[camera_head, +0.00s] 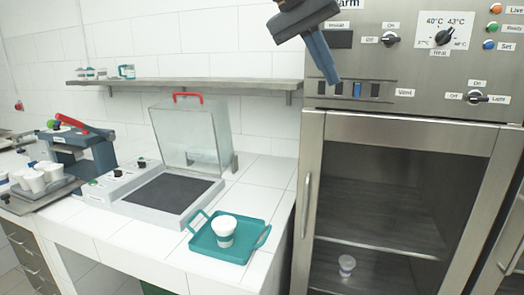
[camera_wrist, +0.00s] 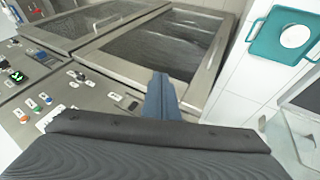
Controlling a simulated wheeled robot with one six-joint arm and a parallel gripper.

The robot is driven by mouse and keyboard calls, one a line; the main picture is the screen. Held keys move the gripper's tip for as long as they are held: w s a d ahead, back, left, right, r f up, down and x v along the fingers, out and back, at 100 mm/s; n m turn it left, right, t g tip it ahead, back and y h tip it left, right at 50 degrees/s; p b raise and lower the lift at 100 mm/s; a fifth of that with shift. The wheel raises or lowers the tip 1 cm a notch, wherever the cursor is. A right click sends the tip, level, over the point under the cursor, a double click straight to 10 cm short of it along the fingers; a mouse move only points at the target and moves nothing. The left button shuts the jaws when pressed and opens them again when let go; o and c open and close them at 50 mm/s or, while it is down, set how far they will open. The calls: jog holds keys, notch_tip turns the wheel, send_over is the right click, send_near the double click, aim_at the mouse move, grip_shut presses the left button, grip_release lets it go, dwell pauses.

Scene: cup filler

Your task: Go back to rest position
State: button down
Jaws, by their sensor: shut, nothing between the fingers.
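My gripper (camera_head: 322,60) hangs in front of the top of the steel cabinet's control panel in the head view. In the wrist view its blue fingers (camera_wrist: 161,97) are together, with nothing between them. The gripper is raised well above the counter and apart from every object on it. A teal tray (camera_head: 246,252) with a white cup (camera_head: 223,230) on it stands on the counter at lower middle. The tray also shows at upper right in the wrist view (camera_wrist: 262,42).
The steel cabinet (camera_head: 400,130) has knobs and switches close to my gripper. Its glass door is shut, with a cup (camera_head: 346,264) inside. A machine with a raised clear cover (camera_head: 190,137) stands on the counter. A wall shelf (camera_head: 180,82) is behind. Several cups stand at far left.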

notch_tip(320, 180, down, 14)
jog(key=d+n+y, duration=0.2)
jog(key=s+d+f+y, duration=0.1)
jog(key=s+f, duration=0.4)
jog(key=f, duration=0.4)
jog(key=s+d+f+n+y, duration=0.1)
jog(key=s+f, duration=0.4)
jog(key=f, duration=0.5)
jog(key=s+d+f+g+y, duration=0.1)
jog(key=s+f+y, duration=0.1)
jog(key=s+f, duration=0.3)
notch_tip(320, 180, down, 4)
jog(key=shift+s+d+f+n, duration=0.15)
jog(key=shift+s+d+n, duration=0.1)
jog(key=shift+d+n, duration=0.15)
